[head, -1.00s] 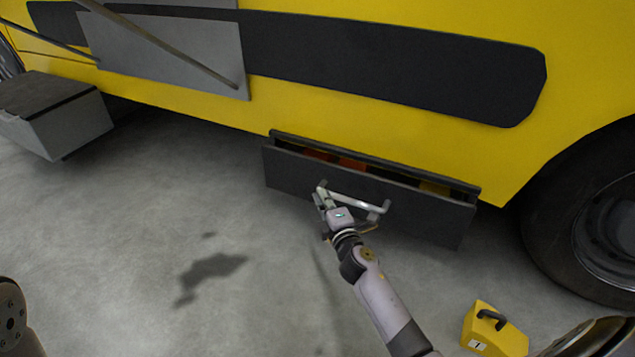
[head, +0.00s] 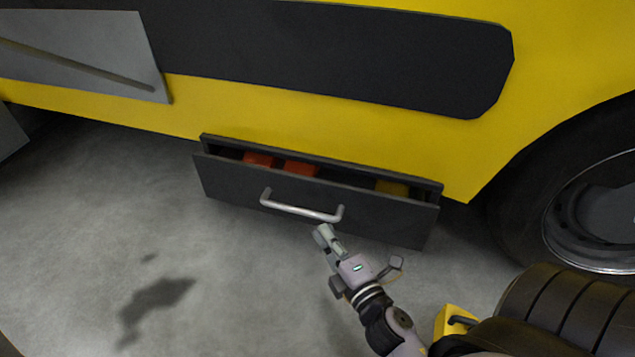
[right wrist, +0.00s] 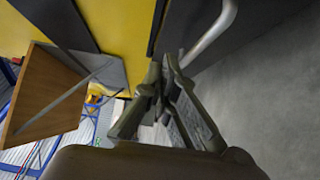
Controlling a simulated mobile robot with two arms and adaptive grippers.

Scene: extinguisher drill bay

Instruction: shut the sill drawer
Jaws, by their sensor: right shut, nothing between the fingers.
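The sill drawer (head: 380,218) is a long dark grey box under the yellow vehicle's side. It stands partly open, and red items (head: 300,169) and a yellowish item (head: 391,188) show inside. Its silver bar handle (head: 302,211) is on the front panel; part of the handle also shows in the right wrist view (right wrist: 212,37). My left gripper is not in view.
A large black wheel (head: 585,215) stands to the right of the drawer. A yellow case (head: 455,320) sits on the floor at lower right, partly hidden by my own body. The concrete floor (head: 90,220) left of the drawer is clear apart from a dark stain.

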